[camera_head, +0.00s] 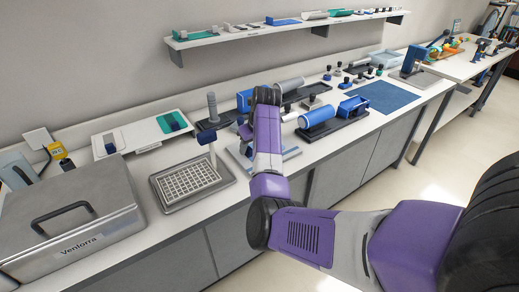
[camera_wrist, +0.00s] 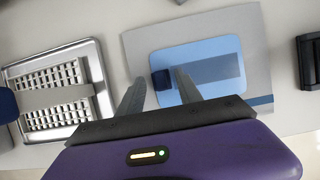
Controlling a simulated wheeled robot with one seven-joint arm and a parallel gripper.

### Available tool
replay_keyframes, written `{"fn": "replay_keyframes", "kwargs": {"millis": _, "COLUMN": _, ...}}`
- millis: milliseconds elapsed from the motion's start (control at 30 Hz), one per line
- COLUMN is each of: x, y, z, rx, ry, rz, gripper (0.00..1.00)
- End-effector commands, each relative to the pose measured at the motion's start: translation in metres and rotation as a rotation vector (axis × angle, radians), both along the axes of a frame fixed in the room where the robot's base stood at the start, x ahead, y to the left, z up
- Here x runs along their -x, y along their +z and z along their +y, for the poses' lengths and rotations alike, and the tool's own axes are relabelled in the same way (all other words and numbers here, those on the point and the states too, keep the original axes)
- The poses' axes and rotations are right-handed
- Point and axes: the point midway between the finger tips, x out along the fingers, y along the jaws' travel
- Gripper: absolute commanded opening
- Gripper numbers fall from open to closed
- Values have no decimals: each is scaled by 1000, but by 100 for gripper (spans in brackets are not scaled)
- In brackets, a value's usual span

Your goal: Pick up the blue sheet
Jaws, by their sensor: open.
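A light blue sheet (camera_wrist: 205,65) lies flat on a pale grey board (camera_wrist: 262,85) in the wrist view, with a darker blue-grey band across it. A small dark blue block (camera_wrist: 161,79) sits at the sheet's left side. My gripper (camera_wrist: 158,76) is open and empty above the sheet's left part. Its fingertips appear either side of the block; I cannot tell whether they touch it. In the head view the board (camera_head: 290,154) shows beside my arm, which hides most of the sheet.
A metal tray with a white grid (camera_head: 188,181) stands left of the board. A steel box with a handle (camera_head: 75,215) is further left. Blue cylinders on black stands (camera_head: 319,116) and a flat dark blue mat (camera_head: 383,97) lie to the right. A wall shelf (camera_head: 290,26) runs above.

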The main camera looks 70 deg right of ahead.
Motion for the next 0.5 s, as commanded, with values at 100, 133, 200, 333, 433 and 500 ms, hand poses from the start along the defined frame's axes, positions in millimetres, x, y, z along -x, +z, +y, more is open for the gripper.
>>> {"fn": "replay_keyframes", "kwargs": {"millis": 100, "x": 0, "y": 0, "z": 0, "rx": 0, "ry": 0, "rz": 0, "gripper": 42}}
{"fn": "replay_keyframes", "kwargs": {"millis": 133, "x": 0, "y": 0, "z": 0, "rx": 0, "ry": 0, "rz": 0, "gripper": 42}}
{"fn": "replay_keyframes", "kwargs": {"millis": 200, "x": 0, "y": 0, "z": 0, "rx": 0, "ry": 0, "rz": 0, "gripper": 30}}
{"fn": "replay_keyframes", "kwargs": {"millis": 333, "x": 0, "y": 0, "z": 0, "rx": 0, "ry": 0, "rz": 0, "gripper": 4}}
{"fn": "replay_keyframes", "kwargs": {"millis": 433, "x": 0, "y": 0, "z": 0, "rx": 0, "ry": 0, "rz": 0, "gripper": 0}}
{"fn": "replay_keyframes", "kwargs": {"millis": 500, "x": 0, "y": 1, "z": 0, "rx": 0, "ry": 0, "rz": 0, "gripper": 0}}
